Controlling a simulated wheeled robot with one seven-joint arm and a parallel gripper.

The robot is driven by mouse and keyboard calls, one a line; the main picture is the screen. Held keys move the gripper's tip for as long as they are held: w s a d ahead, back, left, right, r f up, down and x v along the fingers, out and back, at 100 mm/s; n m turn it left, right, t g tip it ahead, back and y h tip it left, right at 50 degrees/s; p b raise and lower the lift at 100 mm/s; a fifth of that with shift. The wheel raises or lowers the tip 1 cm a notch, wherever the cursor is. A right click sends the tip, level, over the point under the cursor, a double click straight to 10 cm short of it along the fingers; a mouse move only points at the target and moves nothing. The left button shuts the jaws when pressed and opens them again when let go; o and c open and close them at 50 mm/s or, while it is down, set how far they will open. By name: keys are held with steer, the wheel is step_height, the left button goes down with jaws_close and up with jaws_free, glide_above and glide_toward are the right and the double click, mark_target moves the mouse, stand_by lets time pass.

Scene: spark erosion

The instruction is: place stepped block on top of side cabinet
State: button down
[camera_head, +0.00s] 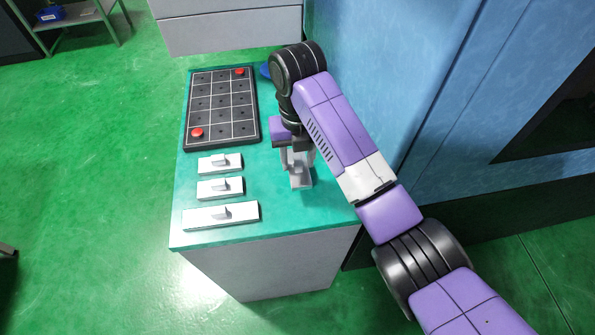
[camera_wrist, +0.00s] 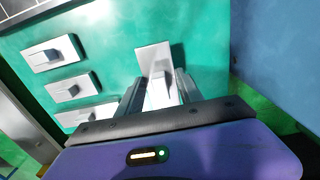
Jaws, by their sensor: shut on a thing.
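My gripper (camera_head: 297,160) points down over the right part of the teal-topped side cabinet (camera_head: 290,222). It is shut on a white stepped block (camera_head: 300,180), a flat plate with a raised part. In the wrist view the block (camera_wrist: 154,60) shows between the two fingers (camera_wrist: 160,92), its plate reaching out beyond them. The block is at or just above the cabinet top; I cannot tell whether it touches. The fingers partly hide the raised part.
Three white pieces with raised ridges, including a longer front one (camera_head: 221,215), lie in a column to the left. A dark gridded tray (camera_head: 222,105) with two red discs lies behind them. A blue item is partly hidden behind my arm. A tall blue machine (camera_head: 385,70) stands at the right.

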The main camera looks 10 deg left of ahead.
mark_target(298, 171)
steer(key=shift+f, duration=2.35)
steer(key=shift+f, duration=0.2)
steer(key=c, duration=0.8)
jaws_free()
steer(key=shift+o, duration=0.2)
step_height(298, 171, up, 12)
steer(key=shift+r+p, duration=0.2)
steer(key=shift+p, duration=0.75)
